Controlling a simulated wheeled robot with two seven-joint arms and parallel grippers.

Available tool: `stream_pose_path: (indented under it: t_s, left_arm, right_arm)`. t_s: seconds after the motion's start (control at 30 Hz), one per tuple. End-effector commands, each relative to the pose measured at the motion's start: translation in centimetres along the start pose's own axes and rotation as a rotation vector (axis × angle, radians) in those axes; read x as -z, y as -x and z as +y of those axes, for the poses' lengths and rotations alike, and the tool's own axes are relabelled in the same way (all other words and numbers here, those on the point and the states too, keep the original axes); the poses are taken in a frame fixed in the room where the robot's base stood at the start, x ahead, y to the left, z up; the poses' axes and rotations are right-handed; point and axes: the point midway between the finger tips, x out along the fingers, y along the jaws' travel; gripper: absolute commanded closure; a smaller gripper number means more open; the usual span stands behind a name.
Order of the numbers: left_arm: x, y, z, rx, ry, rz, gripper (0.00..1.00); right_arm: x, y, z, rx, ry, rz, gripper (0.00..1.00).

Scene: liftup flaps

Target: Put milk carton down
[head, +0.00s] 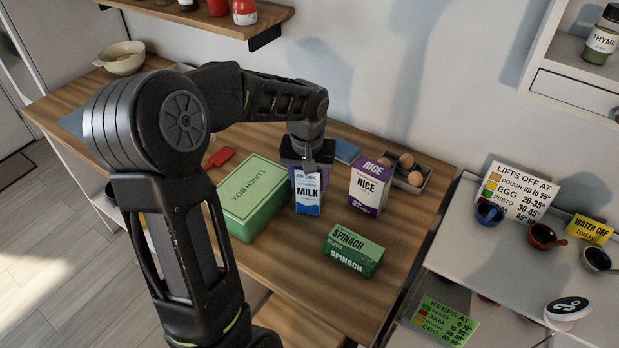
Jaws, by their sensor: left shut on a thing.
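The milk carton (308,195) is blue and white and stands upright at the middle of the wooden table. It is between the green lunch box (254,196) and the rice box (370,187). My left gripper (308,162) reaches down from above and is shut on the top of the milk carton. The fingertips are partly hidden behind the carton. The carton's base looks at or very near the table top; I cannot tell if it touches. My right gripper is not in view.
A green spinach box (352,250) lies in front of the milk carton. An egg tray (413,181) stands behind the rice box. A red item (219,157) lies behind the lunch box. The table front right (335,300) is bare. A white counter with small bowls is at the right.

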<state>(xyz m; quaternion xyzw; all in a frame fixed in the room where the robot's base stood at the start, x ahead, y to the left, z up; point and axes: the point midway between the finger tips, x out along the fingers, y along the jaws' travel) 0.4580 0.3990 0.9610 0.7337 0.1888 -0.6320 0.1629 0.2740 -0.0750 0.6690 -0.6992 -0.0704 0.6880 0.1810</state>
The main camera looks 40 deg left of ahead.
Motion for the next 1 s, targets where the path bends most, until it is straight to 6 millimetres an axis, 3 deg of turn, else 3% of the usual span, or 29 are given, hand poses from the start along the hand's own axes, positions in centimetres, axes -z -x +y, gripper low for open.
stream_pose_path:
  t_s: [0.27,0.3,0.4,0.8,1.0]
  left_arm:
    - [0.0,-0.3,0.0,-0.001,0.0,0.003,1.0]
    - [0.0,-0.3,0.0,0.0,0.0,0.001,0.44]
    - [0.0,-0.2,0.0,0.0,0.0,0.001,0.36]
    - [0.1,0.5,0.0,0.0,0.0,0.003,0.36]
    - [0.1,3.3,0.1,-0.001,-0.001,0.006,0.36]
  right_arm:
    - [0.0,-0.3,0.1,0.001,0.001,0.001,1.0]
    - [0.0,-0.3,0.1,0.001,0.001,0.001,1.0]
    - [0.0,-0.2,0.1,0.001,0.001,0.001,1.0]
    - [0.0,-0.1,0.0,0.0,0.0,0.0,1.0]
    - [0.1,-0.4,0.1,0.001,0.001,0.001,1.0]
